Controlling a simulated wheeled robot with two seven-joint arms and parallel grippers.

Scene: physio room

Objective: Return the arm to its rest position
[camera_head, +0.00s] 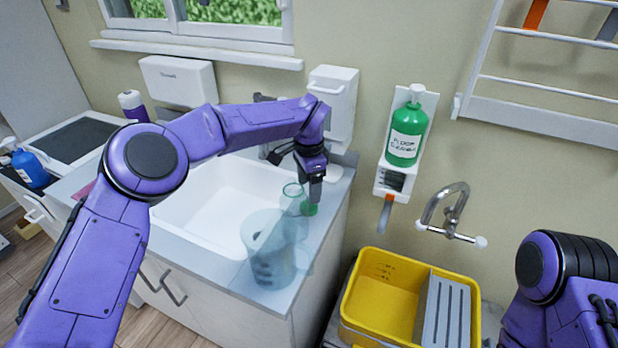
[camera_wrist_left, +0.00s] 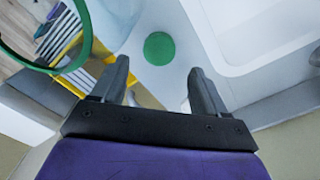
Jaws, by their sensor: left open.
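My left arm (camera_head: 215,135) reaches from the left across the white sink. My left gripper (camera_head: 313,192) points down above the counter's right end, and its fingers also show in the wrist view (camera_wrist_left: 158,80). The fingers are apart with nothing between them.
A clear jug (camera_head: 272,255) stands at the counter's front edge, close to my left gripper. The white sink (camera_head: 205,215) is left of it. A yellow bucket (camera_head: 375,300) stands at right. A green floor cleaner bottle (camera_head: 405,135) and a tap (camera_head: 448,215) are on the wall.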

